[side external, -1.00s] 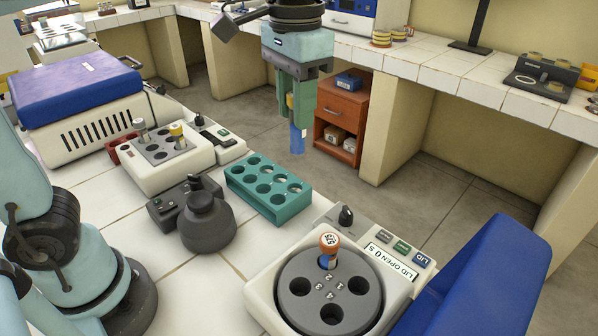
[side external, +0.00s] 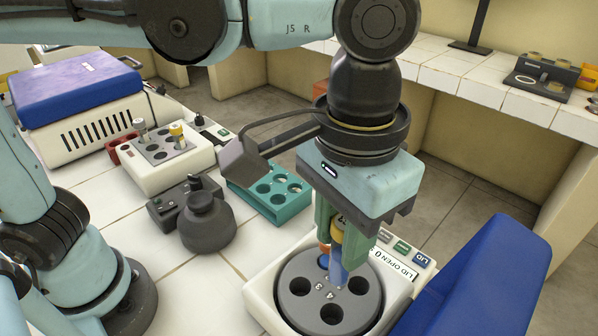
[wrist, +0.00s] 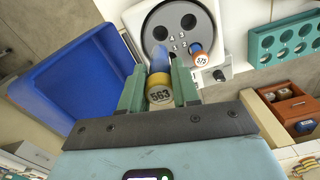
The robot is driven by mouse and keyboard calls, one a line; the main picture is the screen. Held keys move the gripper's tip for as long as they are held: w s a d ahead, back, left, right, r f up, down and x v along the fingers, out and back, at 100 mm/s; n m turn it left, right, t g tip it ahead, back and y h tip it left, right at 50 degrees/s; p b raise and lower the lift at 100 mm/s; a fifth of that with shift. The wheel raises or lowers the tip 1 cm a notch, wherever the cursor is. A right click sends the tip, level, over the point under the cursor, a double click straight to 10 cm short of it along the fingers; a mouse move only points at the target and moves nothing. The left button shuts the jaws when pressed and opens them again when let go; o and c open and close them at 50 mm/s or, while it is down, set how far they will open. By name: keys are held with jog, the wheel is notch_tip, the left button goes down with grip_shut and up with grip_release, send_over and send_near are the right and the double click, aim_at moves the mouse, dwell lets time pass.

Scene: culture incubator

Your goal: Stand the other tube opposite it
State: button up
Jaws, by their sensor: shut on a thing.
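My gripper (side external: 330,232) is shut on a blue tube with a yellow cap (wrist: 159,82), marked 563. The tube hangs upright, its blue tip (side external: 338,275) over the grey rotor (side external: 300,310) of the centrifuge. Whether the tip touches the rotor I cannot tell. The other tube, with an orange cap marked 575 (wrist: 200,60), stands in a rotor hole; in the side view it is at the back, mostly hidden behind my gripper. The left and front holes look empty in the side view. The right hole looks empty beside the held tube.
The centrifuge's blue lid (side external: 475,280) stands open close on the right. The display reads LID OPEN. A dark round flask-like object (side external: 207,222) and a white block holding tubes (side external: 150,165) are further left.

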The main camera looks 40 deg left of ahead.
aim_at(336, 285)
jog(key=shift+f, duration=3.55)
jog(key=shift+f, duration=0.35)
jog(key=shift+f, duration=0.85)
jog(key=shift+f, duration=1.7)
jog(key=o, duration=1.4)
